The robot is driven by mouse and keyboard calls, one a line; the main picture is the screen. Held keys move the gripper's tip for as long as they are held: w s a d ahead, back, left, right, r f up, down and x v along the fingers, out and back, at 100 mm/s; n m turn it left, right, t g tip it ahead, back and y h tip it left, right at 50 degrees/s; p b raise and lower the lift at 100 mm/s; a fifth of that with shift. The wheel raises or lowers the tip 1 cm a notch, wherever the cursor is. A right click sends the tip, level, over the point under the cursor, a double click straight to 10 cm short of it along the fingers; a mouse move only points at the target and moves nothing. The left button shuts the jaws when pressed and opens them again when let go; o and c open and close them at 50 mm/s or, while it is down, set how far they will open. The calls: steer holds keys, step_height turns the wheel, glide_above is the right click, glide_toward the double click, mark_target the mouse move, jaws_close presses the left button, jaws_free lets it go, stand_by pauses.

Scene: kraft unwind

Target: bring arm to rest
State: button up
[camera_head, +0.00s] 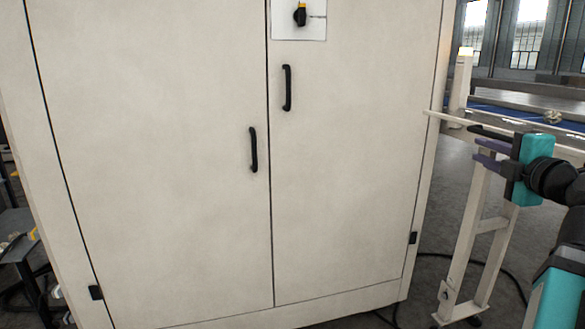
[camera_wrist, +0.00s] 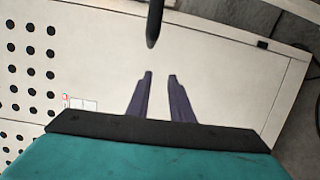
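My gripper (camera_head: 478,150) is at the right of the head view, its purple fingers pointing left beside a cream frame. In the wrist view its two fingers (camera_wrist: 160,76) stand apart with a gap between them, and nothing is held there. A black rod-like part (camera_wrist: 155,22) lies just beyond the fingertips, apart from them in the picture. A dark bar (camera_head: 490,132) also shows close to the fingers in the head view; I cannot tell if it touches them.
A large cream cabinet (camera_head: 160,170) fills the head view, its two doors shut, with black handles (camera_head: 253,150) and a rotary switch (camera_head: 300,14). A cream stand (camera_head: 478,235) is below my gripper. A cable (camera_head: 512,280) lies on the floor. The wrist view shows a panel with holes (camera_wrist: 30,50).

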steer(key=w+a+f+g+y+p, duration=0.25)
steer(key=w+a+f+p, duration=0.3)
steer(key=f, duration=0.35)
steer(key=w+a+f+g+y+p, duration=0.25)
steer(key=w+a+f+p, duration=0.35)
steer(key=f, duration=0.4)
steer(key=s+a+f+m+g+p, duration=0.1)
steer(key=s+a+f+g+p, duration=0.2)
steer(key=a+f, duration=0.6)
steer(key=s+a+f+m+g+p, duration=0.1)
steer(key=a+f+g+p, duration=0.3)
steer(key=f, duration=0.8)
steer(key=s+a+f+m+g+p, duration=0.3)
steer(key=s+a+f+g+p, duration=0.35)
steer(key=s+f, duration=0.85)
steer(key=s+d+f+m+g+h+p, duration=0.1)
steer(key=s+f+m+g+h+p, duration=0.1)
steer(key=s+m, duration=0.4)
steer(key=s+d+f+m+g+h+p, duration=0.1)
steer(key=s+f+m, duration=0.3)
steer(key=s, duration=1.1)
steer(key=shift+d+f+m+g+h+p, duration=0.2)
steer(key=shift+m+g+h+p, duration=0.45)
steer(key=shift+m, duration=1.15)
steer(key=shift+d, duration=0.1)
